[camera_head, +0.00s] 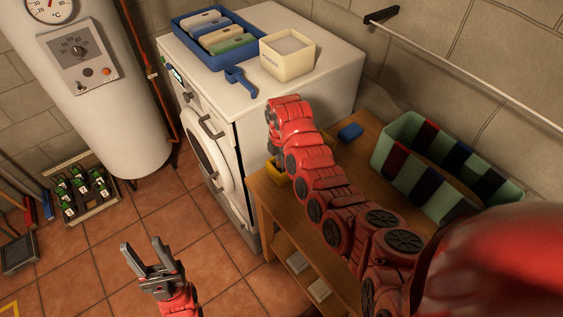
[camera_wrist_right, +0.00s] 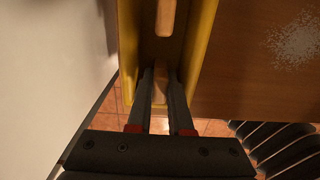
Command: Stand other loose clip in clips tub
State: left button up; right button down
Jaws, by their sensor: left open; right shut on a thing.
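A yellow tub (camera_head: 273,172) stands at the left end of the wooden table, mostly hidden by my right arm in the head view. In the right wrist view the tub's yellow wall (camera_wrist_right: 201,45) runs beside my right gripper (camera_wrist_right: 160,76). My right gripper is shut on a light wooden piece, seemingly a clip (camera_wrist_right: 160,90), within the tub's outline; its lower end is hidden. Another wooden piece (camera_wrist_right: 166,17) shows inside the tub, ahead of the fingers. My left gripper (camera_head: 140,252) is open and empty above the tiled floor.
The washing machine top holds a blue tray (camera_head: 187,49), a cream tub (camera_head: 290,73) and a blue clip-like item (camera_head: 239,81). The wooden table (camera_head: 377,187) bears a striped basket (camera_head: 406,178) and a small blue block (camera_head: 350,132). A bottle crate (camera_head: 95,212) stands on the floor.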

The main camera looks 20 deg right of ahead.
jog(key=shift+f, duration=0.35)
jog(key=shift+f, duration=0.15)
jog(key=c, duration=1.1)
grip_release()
notch_tip(320, 180, up, 5)
jog(key=shift+w+r+b, duration=0.1)
jog(key=shift+w+b, duration=0.05)
jog(key=shift+b, duration=0.85)
notch_tip(320, 180, up, 6)
jog(key=shift+d+p, duration=0.1)
jog(key=shift+p, duration=0.55)
jog(key=shift+r, duration=0.55)
jog(key=shift+s, duration=0.2)
